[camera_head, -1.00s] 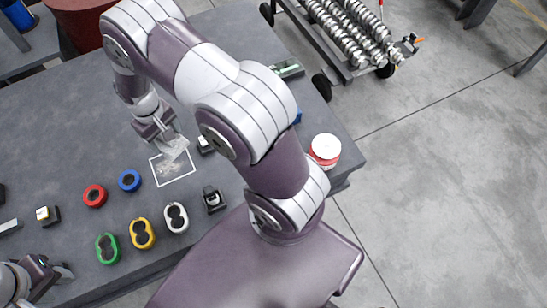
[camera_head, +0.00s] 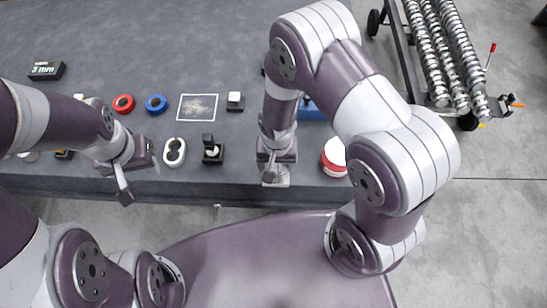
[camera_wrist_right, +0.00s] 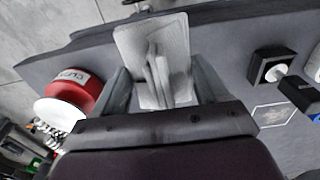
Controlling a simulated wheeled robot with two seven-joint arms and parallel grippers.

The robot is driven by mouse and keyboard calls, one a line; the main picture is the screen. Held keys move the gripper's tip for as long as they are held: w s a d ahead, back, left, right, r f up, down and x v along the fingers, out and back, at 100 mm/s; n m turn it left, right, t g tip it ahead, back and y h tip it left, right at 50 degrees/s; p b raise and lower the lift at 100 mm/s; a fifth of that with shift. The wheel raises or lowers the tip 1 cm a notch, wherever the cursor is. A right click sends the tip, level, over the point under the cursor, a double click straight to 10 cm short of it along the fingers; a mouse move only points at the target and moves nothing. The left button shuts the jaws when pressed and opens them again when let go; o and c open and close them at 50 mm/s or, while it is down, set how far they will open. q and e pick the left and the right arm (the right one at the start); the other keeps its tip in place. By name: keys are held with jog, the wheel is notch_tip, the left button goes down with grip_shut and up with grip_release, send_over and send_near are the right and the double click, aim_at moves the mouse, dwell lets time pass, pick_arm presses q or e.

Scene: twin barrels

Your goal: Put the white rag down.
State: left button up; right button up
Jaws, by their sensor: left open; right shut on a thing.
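The white rag (camera_head: 276,178) shows pale grey, gathered and hanging between the fingers of my right gripper (camera_head: 276,168). In the right wrist view the rag (camera_wrist_right: 152,45) sticks out past the fingertips, pinched in its middle. It appears to be above the bench's front edge; I cannot tell whether it touches. My left gripper (camera_head: 140,178) is open and empty near the front edge, at the left. A white-outlined square (camera_head: 197,108) with a pale smudge lies on the bench.
A red tub with a white lid (camera_head: 334,158) stands just right of my right gripper; it also shows in the right wrist view (camera_wrist_right: 75,88). A black stand (camera_head: 212,152), a white ring piece (camera_head: 174,152) and red and blue rings lie left. A cart (camera_head: 440,60) stands behind right.

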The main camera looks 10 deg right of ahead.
jog(key=w+f, duration=0.2)
jog(key=w, duration=0.1)
jog(key=w+f, duration=0.1)
jog(key=w, duration=0.1)
jog(key=shift+w+d+f, duration=0.15)
jog(key=shift+w, duration=0.1)
jog(key=shift+w+f, duration=0.15)
jog(key=shift+f, duration=1.9)
jog(key=shift+f, duration=0.1)
jog(key=o, duration=0.9)
jog(key=shift+o, duration=0.2)
notch_tip(320, 180, up, 15)
jog(key=d, duration=0.1)
jog(key=s+d+r+n, duration=0.1)
jog(key=s+d+r, duration=0.2)
jog(key=s+r, duration=0.1)
jog(key=s+d+r+n+t, duration=0.1)
jog(key=s+d+r+n, duration=0.1)
jog(key=r, duration=0.5)
jog(key=shift+s+d, duration=0.7)
jog(key=shift+s, duration=0.55)
